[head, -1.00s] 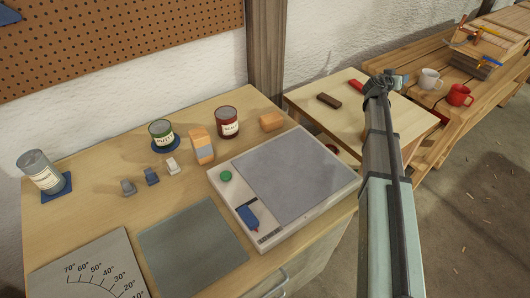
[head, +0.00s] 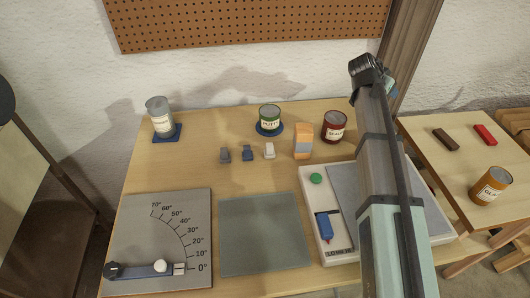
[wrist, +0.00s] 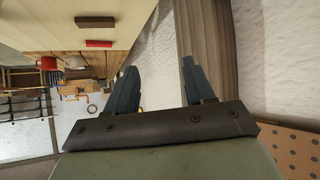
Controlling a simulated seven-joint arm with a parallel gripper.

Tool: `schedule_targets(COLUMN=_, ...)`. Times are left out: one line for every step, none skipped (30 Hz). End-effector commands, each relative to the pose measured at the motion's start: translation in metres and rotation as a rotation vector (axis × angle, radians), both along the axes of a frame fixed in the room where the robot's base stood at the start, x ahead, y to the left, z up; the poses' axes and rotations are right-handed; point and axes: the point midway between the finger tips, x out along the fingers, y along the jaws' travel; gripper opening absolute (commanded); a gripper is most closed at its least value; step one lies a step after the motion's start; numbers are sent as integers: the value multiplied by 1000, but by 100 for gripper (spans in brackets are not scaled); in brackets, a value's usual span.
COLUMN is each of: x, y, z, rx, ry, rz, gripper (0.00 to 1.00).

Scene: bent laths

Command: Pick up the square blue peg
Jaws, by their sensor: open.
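A small blue block-like piece (head: 249,153), which looks like the square blue peg, stands on the wooden table between a grey piece (head: 224,155) and a white piece (head: 269,151). Its exact shape is too small to tell. My gripper (head: 368,72) is high at the upper right in the head view, well apart from the blue piece. In the wrist view my gripper (wrist: 159,66) has its two dark fingers spread with nothing between them. The wrist view does not show the blue piece.
In front lie an angle board (head: 140,225), a grey mat (head: 262,235) and a white-framed panel (head: 312,205).

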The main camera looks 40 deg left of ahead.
Motion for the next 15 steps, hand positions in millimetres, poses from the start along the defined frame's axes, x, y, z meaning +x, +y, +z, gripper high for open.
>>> schedule_targets(x=-19, y=26, z=3, rx=17, ry=24, rz=25, gripper=53)
schedule_targets(x=-29, y=39, z=4, rx=25, ry=39, rz=36, gripper=53)
schedule_targets(x=-43, y=56, z=5, rx=35, ry=62, rz=51, gripper=53)
schedule_targets(x=-54, y=69, z=7, rx=44, ry=78, rz=64, gripper=53)
schedule_targets(x=-65, y=81, z=8, rx=52, ry=95, rz=76, gripper=53)
schedule_targets(x=-81, y=98, z=9, rx=61, ry=117, rz=93, gripper=53)
schedule_targets(x=-93, y=109, z=10, rx=68, ry=135, rz=106, gripper=53)
schedule_targets(x=-105, y=121, z=11, rx=74, ry=152, rz=119, gripper=53)
schedule_targets(x=-121, y=136, z=13, rx=82, ry=176, rz=138, gripper=53)
schedule_targets(x=-134, y=147, z=14, rx=86, ry=195, rz=151, gripper=53)
schedule_targets(x=-147, y=158, z=16, rx=92, ry=213, rz=165, gripper=53)
schedule_targets(x=-164, y=172, z=17, rx=97, ry=237, rz=184, gripper=53)
schedule_targets(x=-177, y=181, z=18, rx=99, ry=256, rz=198, gripper=53)
schedule_targets(x=-189, y=190, z=19, rx=103, ry=272, rz=212, gripper=53)
schedule_targets(x=-205, y=200, z=21, rx=106, ry=295, rz=228, gripper=53)
